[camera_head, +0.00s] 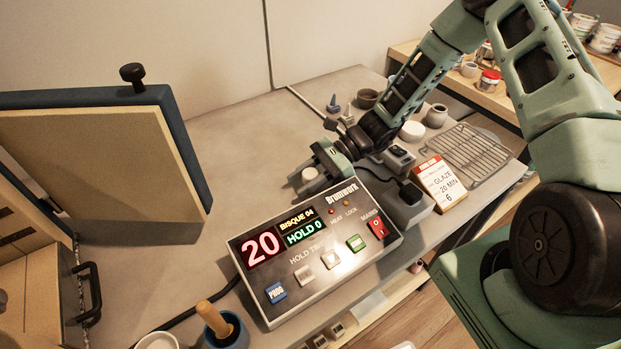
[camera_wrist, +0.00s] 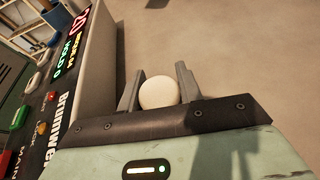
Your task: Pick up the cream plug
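The cream plug (camera_head: 309,174) is a small, pale, rounded piece at the tip of my gripper (camera_head: 318,166), behind the control box in the head view. In the wrist view the plug (camera_wrist: 159,92) sits between the two dark fingers of my gripper (camera_wrist: 160,85). One finger stands on each side of it, with little or no gap. I cannot tell whether the fingers press on it. Its lower part is hidden by the gripper body. I cannot tell whether it touches the bench.
The control box (camera_head: 335,258) with lit displays stands close beside my gripper. A grey plug block (camera_head: 402,203), a card (camera_head: 440,183), a wire rack (camera_head: 467,152) and small pots lie to the right. The bench (camera_head: 235,140) is clear to the left, up to the open kiln lid (camera_head: 100,150).

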